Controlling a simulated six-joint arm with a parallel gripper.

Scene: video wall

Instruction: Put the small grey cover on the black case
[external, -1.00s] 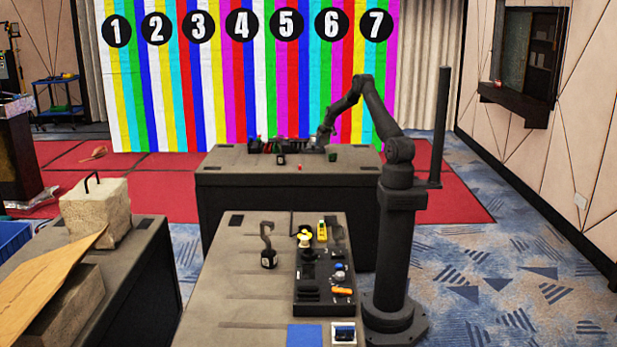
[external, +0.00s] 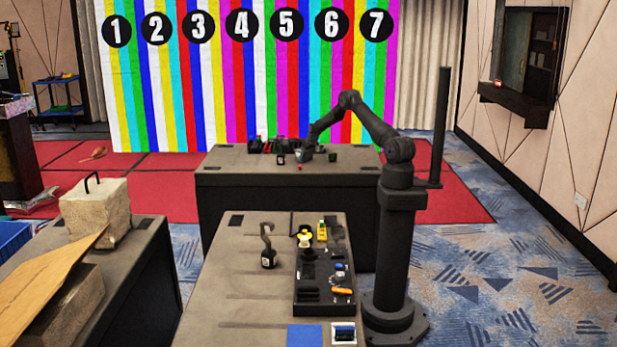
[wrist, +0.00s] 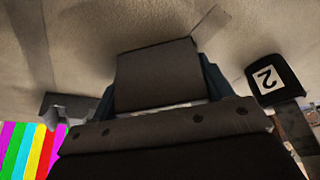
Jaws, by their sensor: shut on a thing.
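My gripper (external: 304,155) is low over the far table. In the wrist view my gripper (wrist: 158,88) has dark blue fingers on both sides of a flat grey piece, which looks like the small grey cover (wrist: 155,68), and is shut on it. In the external view the cover is too small to make out clearly. I cannot tell for certain which dark object is the black case; a row of dark items (external: 266,146) stands at the far table's back.
The far table (external: 230,160) has a small dark object (external: 333,156) right of the gripper. The far table's left side is clear.

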